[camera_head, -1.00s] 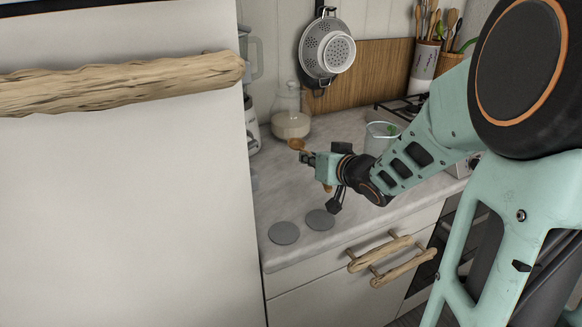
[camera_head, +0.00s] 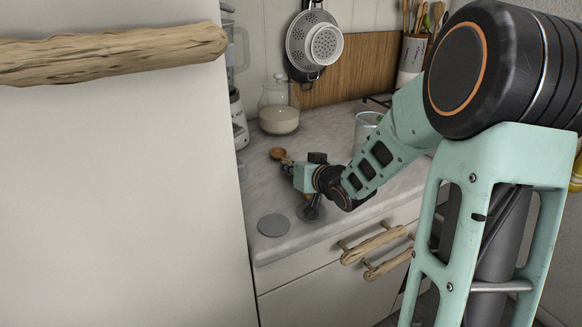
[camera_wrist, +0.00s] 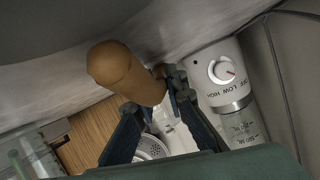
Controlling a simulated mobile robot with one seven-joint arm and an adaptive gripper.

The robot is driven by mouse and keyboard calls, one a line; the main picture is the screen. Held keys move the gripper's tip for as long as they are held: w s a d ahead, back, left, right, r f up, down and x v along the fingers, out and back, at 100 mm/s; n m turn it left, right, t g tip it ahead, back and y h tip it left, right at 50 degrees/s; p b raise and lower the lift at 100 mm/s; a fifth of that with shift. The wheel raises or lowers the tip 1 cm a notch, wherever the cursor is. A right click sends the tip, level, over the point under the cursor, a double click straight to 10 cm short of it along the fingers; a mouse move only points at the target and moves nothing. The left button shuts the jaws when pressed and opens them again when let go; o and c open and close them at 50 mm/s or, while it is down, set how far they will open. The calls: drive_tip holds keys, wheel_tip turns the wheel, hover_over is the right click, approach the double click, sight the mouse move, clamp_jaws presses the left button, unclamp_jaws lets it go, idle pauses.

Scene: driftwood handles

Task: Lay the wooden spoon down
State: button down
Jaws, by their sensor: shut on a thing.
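The wooden spoon (camera_head: 278,153) shows its brown end just beyond my gripper, low over the grey counter in the head view. In the wrist view its rounded wooden end (camera_wrist: 118,68) sticks out between the fingers. My gripper (camera_head: 288,164) is shut on the spoon; its dark fingers also show in the wrist view (camera_wrist: 154,95). The spoon is close to the counter (camera_head: 262,190), but I cannot tell whether it touches. The part inside the fingers is hidden.
A grey disc (camera_head: 273,225) lies near the counter's front edge, another partly hidden by my wrist. A glass jar (camera_head: 279,112) stands behind, a blender (camera_head: 238,118) at the left beside the tall white door (camera_head: 110,190). A clear glass (camera_head: 364,128) stands behind my arm.

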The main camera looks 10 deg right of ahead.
drive_tip(key=c, duration=1.9)
unclamp_jaws()
drive_tip(key=shift+f, duration=0.15)
drive_tip(key=shift+c, duration=0.2)
